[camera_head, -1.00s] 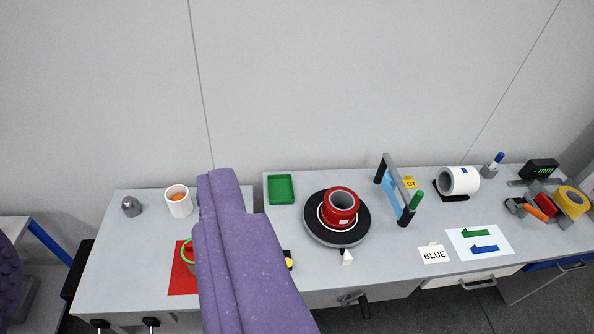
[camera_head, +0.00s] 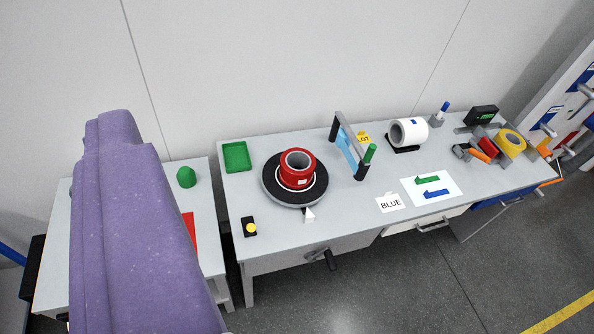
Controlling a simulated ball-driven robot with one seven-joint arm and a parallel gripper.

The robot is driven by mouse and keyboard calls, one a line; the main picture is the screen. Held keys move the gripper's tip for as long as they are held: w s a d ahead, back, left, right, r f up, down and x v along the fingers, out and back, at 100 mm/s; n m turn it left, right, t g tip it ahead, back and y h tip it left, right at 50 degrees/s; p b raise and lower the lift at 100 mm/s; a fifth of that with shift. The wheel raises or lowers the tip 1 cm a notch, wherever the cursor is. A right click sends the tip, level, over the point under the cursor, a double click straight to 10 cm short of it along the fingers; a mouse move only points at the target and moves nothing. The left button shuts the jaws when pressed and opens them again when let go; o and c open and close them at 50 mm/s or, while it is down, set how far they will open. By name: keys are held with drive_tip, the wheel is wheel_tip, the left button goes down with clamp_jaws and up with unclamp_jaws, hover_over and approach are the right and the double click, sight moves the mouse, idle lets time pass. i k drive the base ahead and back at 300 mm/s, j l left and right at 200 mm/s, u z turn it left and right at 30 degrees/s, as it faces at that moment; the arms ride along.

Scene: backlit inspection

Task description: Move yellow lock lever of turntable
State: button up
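The turntable (camera_head: 270,190) is a round black disc with a white ring, on the middle table. A red roll with a grey core (camera_head: 297,168) stands on it. A white pointer (camera_head: 309,215) sits at its front edge. A small black block with a yellow round knob (camera_head: 250,227) lies to the left of and in front of the disc, apart from it. I cannot tell whether this is the lock lever; no other yellow lever shows at the turntable. My purple arm fills the left side. My gripper is not in view.
A green tray (camera_head: 236,156) lies behind the turntable. A grey-black frame with a blue panel (camera_head: 349,147) stands right of it. A green dome (camera_head: 187,177) stands on the left table. A crank (camera_head: 322,258) projects below the front edge.

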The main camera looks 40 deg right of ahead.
sight(251, 228)
drive_tip(key=l+u, duration=0.15)
drive_tip(key=l, duration=0.4)
drive_tip(key=k+l+u, duration=0.15)
drive_tip(key=l, duration=0.35)
drive_tip(key=l+u, duration=0.1)
drive_tip(key=l, duration=0.45)
drive_tip(key=k+l+u, duration=0.15)
drive_tip(key=l, duration=0.35)
